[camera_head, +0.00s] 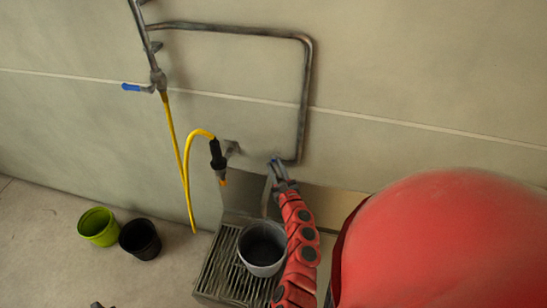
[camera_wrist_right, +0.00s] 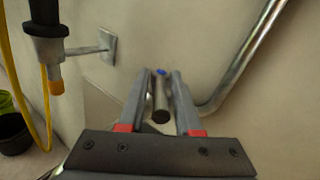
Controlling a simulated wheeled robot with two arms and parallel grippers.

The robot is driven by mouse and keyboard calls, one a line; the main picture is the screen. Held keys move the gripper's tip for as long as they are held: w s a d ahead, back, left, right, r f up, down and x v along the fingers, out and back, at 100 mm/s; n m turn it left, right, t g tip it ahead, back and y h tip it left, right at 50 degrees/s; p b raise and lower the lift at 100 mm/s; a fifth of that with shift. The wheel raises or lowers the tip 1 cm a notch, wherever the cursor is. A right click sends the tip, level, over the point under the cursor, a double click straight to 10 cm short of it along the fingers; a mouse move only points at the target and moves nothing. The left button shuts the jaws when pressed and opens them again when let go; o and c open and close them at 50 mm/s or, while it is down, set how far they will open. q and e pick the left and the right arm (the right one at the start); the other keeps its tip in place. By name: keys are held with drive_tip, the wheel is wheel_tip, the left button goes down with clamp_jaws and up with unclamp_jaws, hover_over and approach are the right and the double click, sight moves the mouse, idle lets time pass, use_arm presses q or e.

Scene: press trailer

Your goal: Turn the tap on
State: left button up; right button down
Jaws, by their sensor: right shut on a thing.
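My right gripper (camera_head: 277,172) is up at the wall beside the lower end of the bent pipe, above a grey bucket. In the right wrist view its two grey fingers (camera_wrist_right: 158,105) are shut on the tap, a short metal cylinder (camera_wrist_right: 161,105) with a small blue part (camera_wrist_right: 161,72) behind it. A small blue part (camera_head: 274,161) also shows at the fingertips in the head view. The fingers hide most of the tap, so its handle position cannot be told.
The bent pipe (camera_head: 307,95) runs along the wall. A blue-handled valve (camera_head: 131,87) feeds a yellow hose (camera_head: 172,130) with a black nozzle (camera_head: 217,154). The grey bucket (camera_head: 262,262) stands on a grate (camera_head: 213,277). Green (camera_head: 98,227) and black (camera_head: 140,239) buckets stand left.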

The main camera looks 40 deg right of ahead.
drive_tip(key=shift+s+d+n+y, duration=0.1)
drive_tip(key=shift+d+n+y, duration=0.25)
drive_tip(key=shift+n+y, duration=0.55)
drive_tip(key=shift+d+r+n+t+y, duration=0.15)
drive_tip(key=shift+n+t+y, duration=0.35)
drive_tip(key=shift+y, duration=0.9)
drive_tip(key=shift+n+y, duration=0.3)
drive_tip(key=c, duration=1)
unclamp_jaws()
drive_tip(key=shift+o, duration=0.7)
drive_tip(key=s+b, duration=0.3)
drive_tip(key=s, duration=1.4)
drive_tip(key=shift+s+a, duration=0.15)
drive_tip(key=shift+a, duration=0.05)
